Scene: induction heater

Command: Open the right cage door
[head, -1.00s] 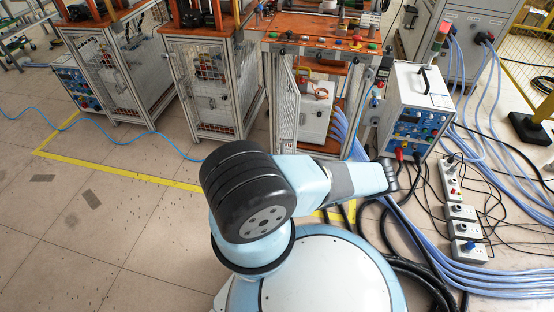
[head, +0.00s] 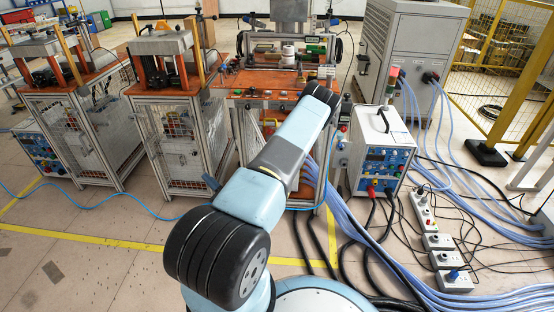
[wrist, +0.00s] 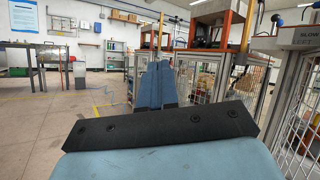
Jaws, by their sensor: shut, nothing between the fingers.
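The right-hand workstation (head: 262,82) has an orange top and a metal-framed cage below. A mesh panel (head: 248,135) stands at its left side. My arm covers most of the cage front, so I cannot tell how its right door stands. In the wrist view, a close mesh panel (wrist: 303,125) fills the right edge; which door it belongs to is unclear. My gripper (wrist: 155,85) shows two blue fingers shut together with nothing between them, pointing along the cage fronts and apart from the mesh. In the head view it is mostly hidden behind my arm.
A power unit (head: 383,150) with cables stands right of the cage. Blue hoses (head: 350,235) and power strips (head: 437,240) cover the floor at right. Two more caged stations, the middle one (head: 180,130) and a left one (head: 75,130), stand leftward. The left floor is mostly clear.

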